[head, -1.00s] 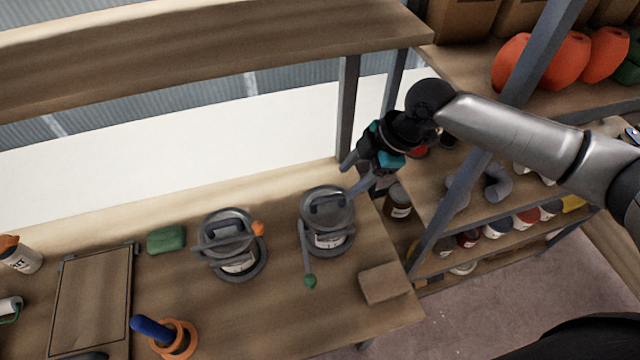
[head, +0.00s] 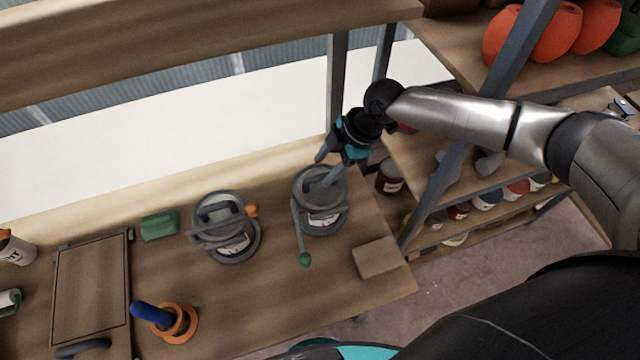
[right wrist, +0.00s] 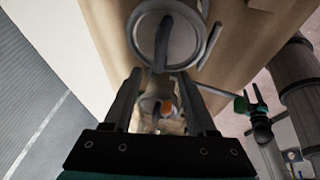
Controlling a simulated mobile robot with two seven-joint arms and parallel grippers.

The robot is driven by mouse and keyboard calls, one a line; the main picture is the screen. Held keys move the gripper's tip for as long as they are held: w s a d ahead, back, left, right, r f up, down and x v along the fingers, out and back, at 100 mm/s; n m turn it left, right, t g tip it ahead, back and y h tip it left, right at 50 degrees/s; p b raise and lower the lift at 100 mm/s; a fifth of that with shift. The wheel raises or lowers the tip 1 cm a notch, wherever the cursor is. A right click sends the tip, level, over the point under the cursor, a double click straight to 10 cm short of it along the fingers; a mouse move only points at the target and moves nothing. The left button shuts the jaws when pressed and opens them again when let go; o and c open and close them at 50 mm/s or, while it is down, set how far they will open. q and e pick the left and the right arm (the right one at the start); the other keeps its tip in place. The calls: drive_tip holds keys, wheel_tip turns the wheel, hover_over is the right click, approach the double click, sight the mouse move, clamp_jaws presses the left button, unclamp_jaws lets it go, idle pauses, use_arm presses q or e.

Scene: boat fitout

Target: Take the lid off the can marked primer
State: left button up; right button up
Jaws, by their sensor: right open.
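Two grey cans stand upright on the wooden bench, and I cannot read either label for certain. The right can (head: 322,222) has a lid with a dark raised handle (head: 318,176) and a lever ending in a green knob (head: 305,260). The left can (head: 236,247) has a similar lid and a lever with an orange knob (head: 251,210). My right gripper (head: 326,168) is open at the right can's lid, its fingers near the handle. In the right wrist view that lid (right wrist: 185,45) lies just beyond the fingertips (right wrist: 158,75); contact is unclear.
A wooden block (head: 378,258) lies right of the cans near the bench edge. A green block (head: 159,225), a hinged wooden panel (head: 92,285) and an orange ring (head: 178,325) lie to the left. A shelf post (head: 337,85) rises behind the right can.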

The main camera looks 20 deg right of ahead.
sight(315, 177)
drive_tip(key=shift+x, duration=2.5)
clamp_jaws()
